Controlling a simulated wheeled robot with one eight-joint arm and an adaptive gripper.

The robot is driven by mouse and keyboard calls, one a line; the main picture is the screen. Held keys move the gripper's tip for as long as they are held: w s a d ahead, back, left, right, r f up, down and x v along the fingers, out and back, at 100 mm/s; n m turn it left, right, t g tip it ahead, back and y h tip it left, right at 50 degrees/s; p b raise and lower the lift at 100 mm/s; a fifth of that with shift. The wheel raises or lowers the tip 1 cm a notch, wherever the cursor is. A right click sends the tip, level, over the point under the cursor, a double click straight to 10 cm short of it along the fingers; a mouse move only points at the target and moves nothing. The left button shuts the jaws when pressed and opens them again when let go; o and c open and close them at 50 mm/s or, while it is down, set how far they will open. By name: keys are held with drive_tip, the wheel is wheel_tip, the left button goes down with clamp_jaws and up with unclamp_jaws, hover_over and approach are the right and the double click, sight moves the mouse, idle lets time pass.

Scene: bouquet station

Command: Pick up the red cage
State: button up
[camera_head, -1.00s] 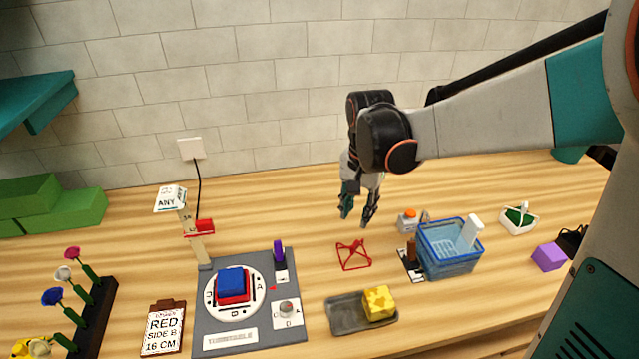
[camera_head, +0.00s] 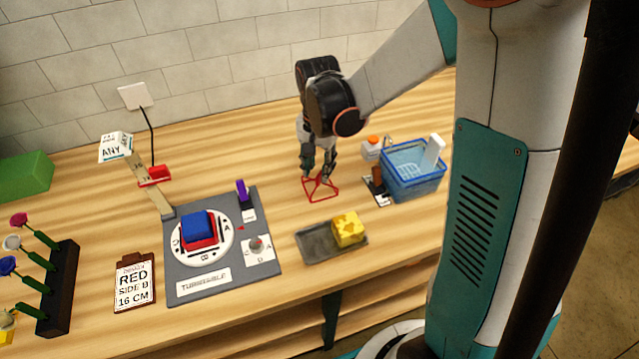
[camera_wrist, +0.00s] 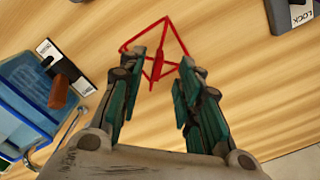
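The red cage (camera_head: 321,188) is a small open wire frame on the wooden table, between the turntable board and the blue basket. My gripper (camera_head: 319,178) is just above it, pointing down. In the wrist view the cage (camera_wrist: 157,62) lies beyond and between the fingertips of my gripper (camera_wrist: 162,62). The two fingers are spread apart with a clear gap, and nothing is held. Whether the fingertips touch the cage cannot be told.
A blue basket (camera_head: 412,185) stands right of the cage, with a brown upright piece (camera_wrist: 59,92) beside it. A grey tray (camera_head: 318,245) with a yellow block (camera_head: 348,229) lies in front. The turntable board (camera_head: 262,215) is to the left. Bare table lies behind the cage.

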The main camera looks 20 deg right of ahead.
sight(320, 174)
wheel_tip(320, 174, down, 4)
drive_tip(key=shift+d+f+b, duration=0.1)
drive_tip(key=shift+d+b, duration=0.05)
drive_tip(key=shift+b, duration=0.55)
clamp_jaws()
